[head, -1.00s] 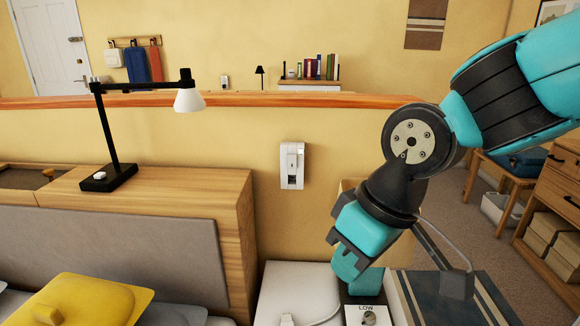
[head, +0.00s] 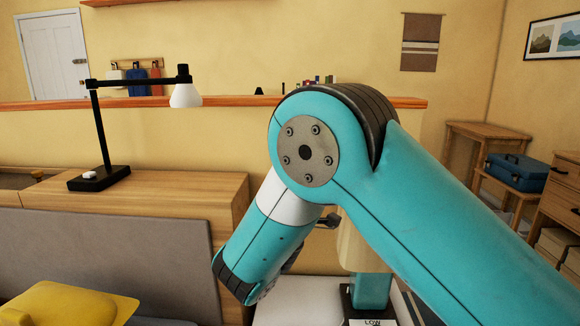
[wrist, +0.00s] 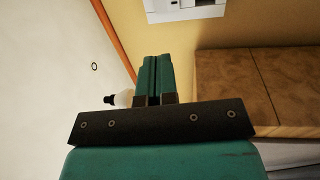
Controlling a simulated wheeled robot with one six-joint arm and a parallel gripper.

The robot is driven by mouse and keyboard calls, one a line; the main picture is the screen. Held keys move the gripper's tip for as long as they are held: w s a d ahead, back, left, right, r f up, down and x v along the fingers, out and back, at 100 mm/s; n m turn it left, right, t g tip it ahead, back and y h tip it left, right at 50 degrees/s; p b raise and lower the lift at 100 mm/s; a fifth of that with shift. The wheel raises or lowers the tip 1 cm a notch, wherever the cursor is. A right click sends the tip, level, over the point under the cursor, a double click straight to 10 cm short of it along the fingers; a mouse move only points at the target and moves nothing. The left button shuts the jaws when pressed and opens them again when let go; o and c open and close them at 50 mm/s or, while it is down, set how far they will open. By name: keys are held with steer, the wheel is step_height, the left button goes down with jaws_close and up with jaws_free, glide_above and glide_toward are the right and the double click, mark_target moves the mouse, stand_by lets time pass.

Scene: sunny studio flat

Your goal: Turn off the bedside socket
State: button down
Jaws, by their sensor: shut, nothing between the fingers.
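The bedside socket (wrist: 186,6) is a white plate on the yellow half wall, cut off by the top edge of the wrist view. Part of a raised white fitting and a small dark patch show on it; its switch position cannot be read. In the head view my arm hides the socket. My gripper (wrist: 154,62) shows in the wrist view with its two teal fingers together and empty, pointing toward the wall below the socket in the picture. A gap seems to remain between fingertips and plate. In the head view the fingers are hidden behind my arm.
A black desk lamp (head: 105,130) with a white shade stands on the wooden headboard shelf (head: 190,205). A wooden rail (head: 235,100) tops the half wall. A white bedside surface (head: 290,312) and a box marked LOW (head: 371,322) lie below my arm.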

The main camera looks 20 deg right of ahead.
steer(key=p+x, duration=1.4)
steer(key=p, duration=0.3)
stand_by(0.3)
